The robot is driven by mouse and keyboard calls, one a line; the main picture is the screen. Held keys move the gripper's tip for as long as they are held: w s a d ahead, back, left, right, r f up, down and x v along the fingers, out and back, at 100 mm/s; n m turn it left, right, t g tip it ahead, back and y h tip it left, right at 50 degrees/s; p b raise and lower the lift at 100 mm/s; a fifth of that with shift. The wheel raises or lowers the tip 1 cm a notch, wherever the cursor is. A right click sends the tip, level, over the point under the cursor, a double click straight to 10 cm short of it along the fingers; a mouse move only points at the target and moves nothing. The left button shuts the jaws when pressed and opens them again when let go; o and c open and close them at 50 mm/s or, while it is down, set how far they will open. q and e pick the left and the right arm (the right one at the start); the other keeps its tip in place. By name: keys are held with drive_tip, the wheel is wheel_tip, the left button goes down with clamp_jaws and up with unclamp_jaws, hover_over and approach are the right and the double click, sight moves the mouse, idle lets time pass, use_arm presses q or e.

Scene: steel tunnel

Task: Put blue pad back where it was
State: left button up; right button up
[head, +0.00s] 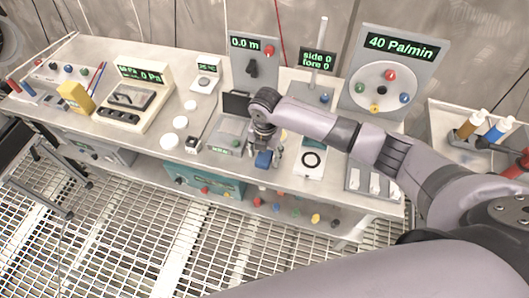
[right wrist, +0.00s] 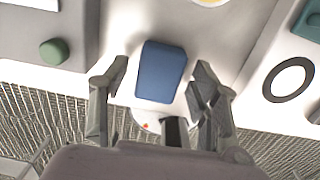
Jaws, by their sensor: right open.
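The blue pad (head: 263,159) is at the front of the bench top, between a grey device and a white card with a black ring. In the right wrist view the blue pad (right wrist: 161,70) is a rounded block at the bench's front edge. My right gripper (head: 265,152) is over the pad, pointing down. In the right wrist view its open fingers (right wrist: 161,76) are on either side of the pad, with a visible gap to each side. I cannot tell the exact height of the fingertips. My left gripper is not in view.
The grey device (head: 226,134) is left of the pad, and the black-ring card (head: 312,160) is right. Several white discs (head: 180,122) lie farther left. A dial panel (head: 385,75) stands behind right. A lower shelf (head: 300,208) holds small coloured knobs.

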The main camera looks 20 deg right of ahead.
sight(265, 156)
wheel_tip(265, 156, up, 12)
drive_tip(key=b, duration=0.1)
drive_tip(key=shift+s+r, duration=0.15)
drive_tip(key=shift+s, duration=0.1)
drive_tip(key=shift+c, duration=0.2)
idle(1.3)
